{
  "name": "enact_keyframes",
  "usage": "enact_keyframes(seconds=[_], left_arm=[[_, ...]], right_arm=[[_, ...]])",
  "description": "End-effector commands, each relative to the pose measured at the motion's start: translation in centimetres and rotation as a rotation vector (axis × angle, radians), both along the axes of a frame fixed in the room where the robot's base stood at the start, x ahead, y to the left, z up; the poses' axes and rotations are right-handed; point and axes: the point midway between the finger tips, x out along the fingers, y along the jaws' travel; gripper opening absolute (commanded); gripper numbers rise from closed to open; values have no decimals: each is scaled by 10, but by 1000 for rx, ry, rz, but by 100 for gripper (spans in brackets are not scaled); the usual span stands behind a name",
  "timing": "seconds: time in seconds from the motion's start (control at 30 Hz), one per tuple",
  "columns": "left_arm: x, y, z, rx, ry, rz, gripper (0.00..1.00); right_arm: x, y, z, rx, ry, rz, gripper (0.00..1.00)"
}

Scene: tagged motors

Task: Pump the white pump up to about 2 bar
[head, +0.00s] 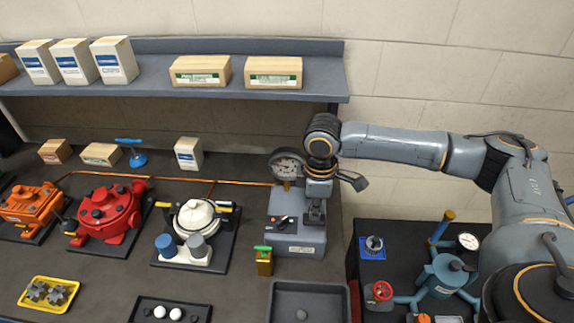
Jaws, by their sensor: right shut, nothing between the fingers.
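My right gripper (315,220) points down, shut and empty, at the grey box's top right side. I cannot tell whether it touches the box. My left gripper is out of view.
A red pump (107,207) and an orange pump (30,203) stand to the left, with a copper pipe (220,182) behind. A yellow tray (48,293), a green-topped block (264,262) and a grey tray (308,287) are in front. A shelf (215,46) with boxes hangs behind.

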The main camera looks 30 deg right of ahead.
Motion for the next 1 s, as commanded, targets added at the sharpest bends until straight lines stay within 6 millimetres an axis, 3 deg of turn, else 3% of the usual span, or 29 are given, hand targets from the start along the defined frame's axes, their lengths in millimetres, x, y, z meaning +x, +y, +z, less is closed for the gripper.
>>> enact_keyframes(seconds=[0.87, 1.0], left_arm=[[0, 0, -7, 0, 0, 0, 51], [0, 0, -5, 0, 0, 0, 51]], right_arm=[[0, -1, -41, -2, 0, -1, 0], [0, -1, -38, -2, -1, -1, 0]])
